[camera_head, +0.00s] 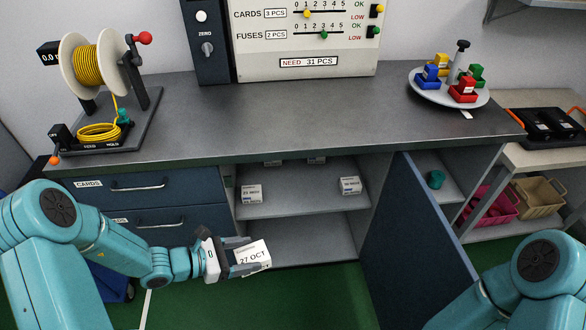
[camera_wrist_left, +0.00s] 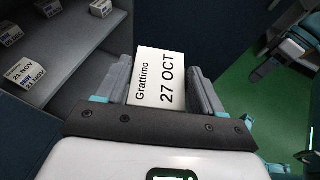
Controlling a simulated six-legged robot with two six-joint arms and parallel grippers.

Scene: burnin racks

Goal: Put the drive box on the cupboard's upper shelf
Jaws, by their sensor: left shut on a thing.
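My left gripper (camera_head: 232,258) is shut on a white box (camera_head: 251,257) marked "27 OCT", held in front of the open cupboard, below the upper shelf's level. In the left wrist view the box (camera_wrist_left: 160,80) sits between both fingers and also reads "Grattimo". The cupboard's upper shelf (camera_head: 300,199) carries small white boxes near its front left (camera_head: 251,194) and front right (camera_head: 349,185), with others farther back. The lower shelf (camera_head: 310,240) looks bare. In the head view my right gripper is out of frame; grey and teal parts at the wrist view's right edge are unclear.
The cupboard's dark blue door (camera_head: 415,225) stands open on the right. Drawers (camera_head: 150,190) are on the left. The worktop (camera_head: 290,115) above carries a wire spool (camera_head: 88,65), a counting panel and a round tray (camera_head: 428,96). The upper shelf's front middle is clear.

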